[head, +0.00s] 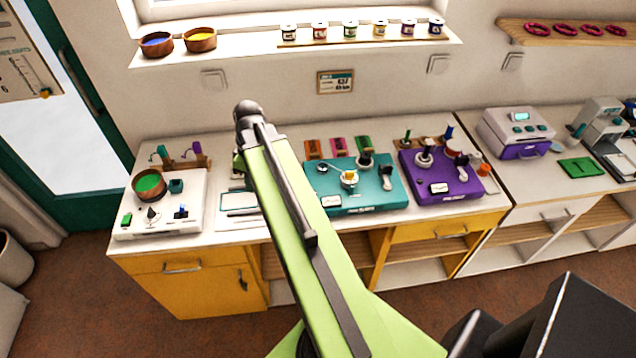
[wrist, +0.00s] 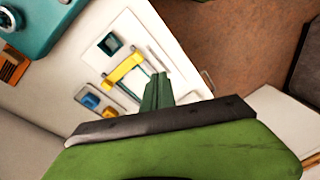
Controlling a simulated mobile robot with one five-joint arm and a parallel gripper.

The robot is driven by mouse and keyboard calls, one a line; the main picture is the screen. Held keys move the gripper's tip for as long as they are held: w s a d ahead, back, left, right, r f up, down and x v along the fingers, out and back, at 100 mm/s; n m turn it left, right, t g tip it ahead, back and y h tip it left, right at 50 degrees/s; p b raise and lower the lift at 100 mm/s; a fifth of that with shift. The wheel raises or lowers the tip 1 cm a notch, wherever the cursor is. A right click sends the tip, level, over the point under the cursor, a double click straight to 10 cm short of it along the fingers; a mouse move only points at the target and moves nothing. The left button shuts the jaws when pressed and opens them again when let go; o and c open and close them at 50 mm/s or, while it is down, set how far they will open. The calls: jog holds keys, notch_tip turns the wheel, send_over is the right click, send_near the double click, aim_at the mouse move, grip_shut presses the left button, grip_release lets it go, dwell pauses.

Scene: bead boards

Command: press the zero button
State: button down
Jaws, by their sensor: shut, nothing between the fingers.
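No label reading zero can be made out, so I cannot tell which control is the zero button. In the wrist view my gripper (wrist: 157,90) is shut and empty, in front of a white panel (wrist: 150,38). Whether it touches the panel is unclear. In the head view my own arm hides my gripper. At left, a white station (head: 190,228) has a green button (head: 127,219), a black knob (head: 152,214) and a blue control (head: 181,211).
A teal board (head: 390,203) and a purple board (head: 470,195) with raised knobs stand right of my arm. A white machine with a display (head: 520,117) stands further right. A bowl with green contents (head: 149,186) rises from the left station.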

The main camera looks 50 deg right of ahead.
jog(key=s+d+n, duration=0.1)
jog(key=s+d, duration=0.2)
jog(key=d, duration=0.4)
jog(key=s+d+r+n+t, duration=0.1)
jog(key=s+d+n, duration=0.1)
jog(key=s+d, duration=0.2)
jog(key=s+d+r+n+y+p, duration=0.1)
jog(key=s+d, duration=0.3)
jog(key=d, duration=0.6)
jog(key=shift+r+n+t, duration=0.25)
jog(key=shift+n+t, duration=0.15)
jog(key=shift+n, duration=0.2)
jog(key=b+x, duration=0.8)
jog(key=x, duration=0.1)
jog(key=b+x, duration=0.4)
jog(key=b, duration=0.1)
jog(key=shift+s+d+f, duration=0.25)
jog(key=shift+s+f, duration=0.1)
jog(key=shift+f, duration=0.3)
